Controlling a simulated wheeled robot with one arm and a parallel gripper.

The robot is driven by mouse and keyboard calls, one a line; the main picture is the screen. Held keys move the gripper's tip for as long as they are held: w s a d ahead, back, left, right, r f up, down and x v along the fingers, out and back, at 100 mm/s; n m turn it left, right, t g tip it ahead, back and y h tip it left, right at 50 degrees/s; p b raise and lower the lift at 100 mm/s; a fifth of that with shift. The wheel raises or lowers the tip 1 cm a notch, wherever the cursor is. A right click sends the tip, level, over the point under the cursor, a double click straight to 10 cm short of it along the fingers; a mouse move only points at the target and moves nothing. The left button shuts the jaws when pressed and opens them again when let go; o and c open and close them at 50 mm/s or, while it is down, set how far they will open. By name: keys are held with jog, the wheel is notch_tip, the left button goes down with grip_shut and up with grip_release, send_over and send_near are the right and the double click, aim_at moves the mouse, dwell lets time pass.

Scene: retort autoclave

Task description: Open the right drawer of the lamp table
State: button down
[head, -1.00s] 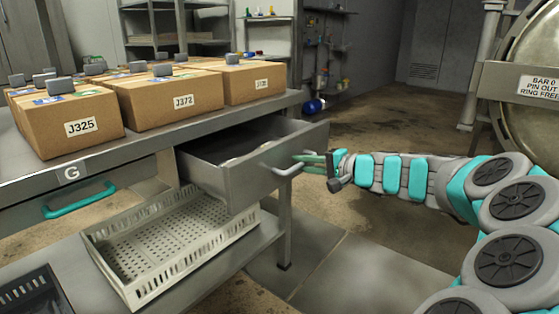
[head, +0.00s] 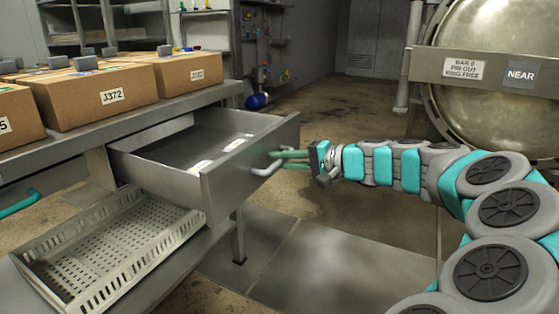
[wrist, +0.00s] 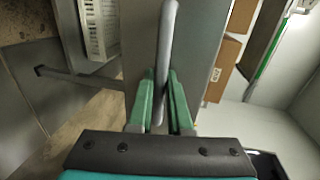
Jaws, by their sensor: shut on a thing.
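The right drawer (head: 216,178) of the grey metal table (head: 75,148) is pulled well out, and its inside shows with a few small pale items on its floor. My gripper (head: 287,160) comes from the right, with its green fingers at the drawer's grey bar handle (head: 267,169). In the wrist view, the two green fingers of my gripper (wrist: 164,100) are shut around the handle (wrist: 166,50), one on each side. The drawer front fills the middle of the wrist view behind the handle.
Cardboard boxes (head: 100,96) with grey blocks on top stand on the table. A white perforated crate (head: 100,250) lies on the lower shelf under the drawer. A large round vessel door (head: 500,105) stands at the right. The floor between is clear.

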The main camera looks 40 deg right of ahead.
jog(key=c, duration=1.1)
grip_release()
jog(key=shift+v, duration=3.9)
